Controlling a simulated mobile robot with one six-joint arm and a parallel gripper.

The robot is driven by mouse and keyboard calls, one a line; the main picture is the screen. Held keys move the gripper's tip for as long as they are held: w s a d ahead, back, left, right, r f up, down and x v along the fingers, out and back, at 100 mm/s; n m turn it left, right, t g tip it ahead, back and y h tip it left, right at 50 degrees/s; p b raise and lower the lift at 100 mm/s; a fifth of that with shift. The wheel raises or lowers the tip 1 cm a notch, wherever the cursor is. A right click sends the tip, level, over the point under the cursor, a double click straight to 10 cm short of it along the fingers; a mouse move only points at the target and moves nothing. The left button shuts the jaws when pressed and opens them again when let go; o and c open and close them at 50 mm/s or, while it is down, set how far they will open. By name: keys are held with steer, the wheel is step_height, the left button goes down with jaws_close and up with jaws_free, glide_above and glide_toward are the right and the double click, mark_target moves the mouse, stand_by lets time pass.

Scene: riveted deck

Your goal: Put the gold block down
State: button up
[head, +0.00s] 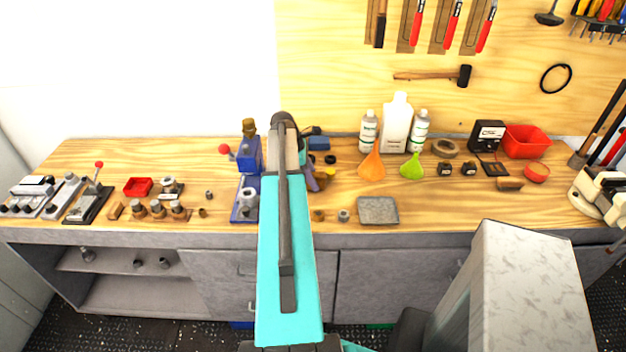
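My arm reaches from the bottom middle over the workbench (400,170), and its far end is over the back middle of the bench. My gripper's fingers are hidden behind the arm, so I cannot see whether they hold anything. I cannot clearly make out a gold block. A small gold-brown piece (249,128) shows at the top of a blue press (249,156), just left of the arm's end. I cannot tell whether it is the gold block or part of the press. Small brownish blocks (116,210) lie at the bench's left front.
A grey metal plate (378,210) lies right of my arm, with bare wood around it. Orange (372,166) and green (411,167) funnels and white bottles (397,122) stand behind. A red bin (527,140) is back right. Lever tools (90,203) crowd the left.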

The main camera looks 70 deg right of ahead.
steer(key=shift+r, duration=0.1)
steer(key=b+v, duration=0.3)
steer(key=v, duration=0.9)
steer(key=shift+b, duration=0.3)
stand_by(0.5)
